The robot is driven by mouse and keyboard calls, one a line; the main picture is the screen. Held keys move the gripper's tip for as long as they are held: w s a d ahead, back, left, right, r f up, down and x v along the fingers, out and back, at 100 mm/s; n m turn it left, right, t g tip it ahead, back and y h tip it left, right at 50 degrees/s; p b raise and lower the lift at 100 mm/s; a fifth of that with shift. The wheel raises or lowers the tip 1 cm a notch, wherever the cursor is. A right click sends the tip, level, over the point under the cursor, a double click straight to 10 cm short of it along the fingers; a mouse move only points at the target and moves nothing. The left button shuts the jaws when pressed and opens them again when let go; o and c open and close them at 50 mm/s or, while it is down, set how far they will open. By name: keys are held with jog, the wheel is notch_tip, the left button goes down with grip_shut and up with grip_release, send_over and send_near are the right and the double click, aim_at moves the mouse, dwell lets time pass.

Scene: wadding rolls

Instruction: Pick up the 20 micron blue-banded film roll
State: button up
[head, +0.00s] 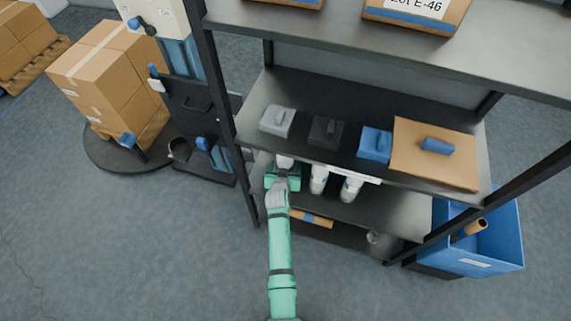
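My gripper (284,176) reaches into the shelf bay below the dispenser-like items, at the left end of a row of white rolls. A white roll (285,161) shows partly just beyond it; the gripper and the shelf edge above hide the rest. I cannot tell whether the fingers touch or enclose it. Two more white rolls, one in the middle (319,180) and one on the right (351,188), stand to the right of my gripper. Band colours and micron markings are too small to read, so I cannot tell which roll is the 20 micron blue-banded one.
The shelf above (255,125) holds grey, black and blue items and a cardboard sheet (455,165) with a blue piece on it. A tan, blue-banded item (313,218) lies on the bottom shelf. A blue bin (495,245) stands at the right.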

jog(key=c, duration=1.6)
jog(key=shift+w+r, duration=0.1)
jog(key=shift+c, duration=0.5)
